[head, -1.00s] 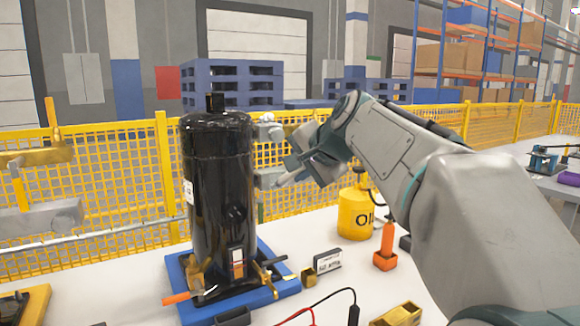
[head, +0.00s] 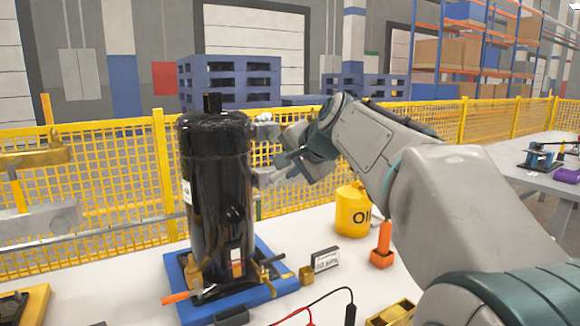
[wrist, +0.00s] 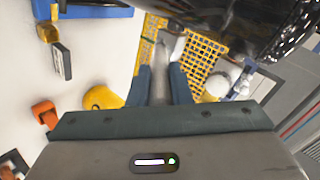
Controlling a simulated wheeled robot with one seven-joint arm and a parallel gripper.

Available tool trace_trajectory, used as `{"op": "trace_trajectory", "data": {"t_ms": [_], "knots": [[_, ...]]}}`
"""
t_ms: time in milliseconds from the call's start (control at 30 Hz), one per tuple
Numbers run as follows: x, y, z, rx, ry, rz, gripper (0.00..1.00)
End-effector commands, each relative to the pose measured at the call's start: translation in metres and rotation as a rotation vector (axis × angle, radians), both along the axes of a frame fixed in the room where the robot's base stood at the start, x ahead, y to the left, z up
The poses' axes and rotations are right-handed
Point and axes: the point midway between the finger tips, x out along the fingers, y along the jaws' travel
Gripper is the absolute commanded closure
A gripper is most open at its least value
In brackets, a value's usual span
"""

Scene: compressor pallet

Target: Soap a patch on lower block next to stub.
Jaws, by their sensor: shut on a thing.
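The black compressor (head: 215,195) stands upright on a blue pallet (head: 275,290). Two pale grey blocks stick out on its right side, an upper block (head: 266,131) and a lower block (head: 264,178). My gripper (head: 287,165) is just right of the lower block. In the wrist view my gripper (wrist: 161,75) is shut on a grey soap applicator (wrist: 160,88) with a white tip (wrist: 178,47). The tip points toward the compressor side. I cannot tell whether it touches the lower block. Pale round fittings (wrist: 218,83) show right of the fingers. No soap patch can be made out.
A yellow oil can (head: 354,212) and an orange stand (head: 382,248) are on the white table right of the compressor. A small labelled box (head: 325,259) and red and black leads lie in front. A yellow mesh fence (head: 100,190) runs behind.

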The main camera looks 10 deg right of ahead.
Motion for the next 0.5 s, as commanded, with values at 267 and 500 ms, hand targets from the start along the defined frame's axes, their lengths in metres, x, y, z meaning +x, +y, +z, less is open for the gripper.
{"op": "trace_trajectory", "data": {"t_ms": [267,500], "knots": [[0.0046,0.0014,0.0006,0.000,0.000,0.000,1.00],[0.0091,0.0030,0.0009,-0.001,0.000,0.001,1.00]]}}
